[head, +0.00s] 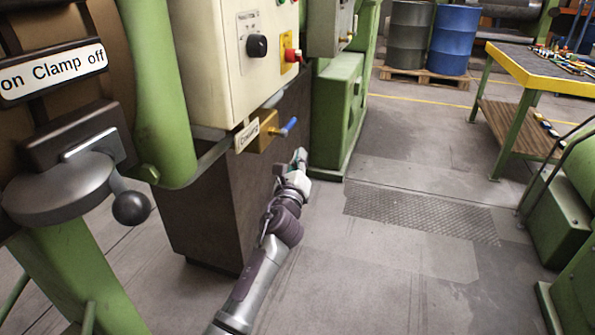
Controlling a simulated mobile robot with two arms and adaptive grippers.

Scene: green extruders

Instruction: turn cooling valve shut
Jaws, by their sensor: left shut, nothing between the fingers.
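The cooling valve is a brass block (263,137) with a blue lever (289,127) on the side of the machine, below the cream control box. The lever points right and slightly up. A small label (247,135) sits beside the block; its text is small and slanted. My left gripper (300,156) is shut and empty, just below and right of the blue lever in the picture. A gap shows between the fingers and the lever. My right gripper is not in view.
The cream control box (225,60) has a black knob (257,46) and a red knob (292,55). A clamp lever with a black ball (131,208) juts out at left. A green cabinet (337,115) stands just beyond the valve.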

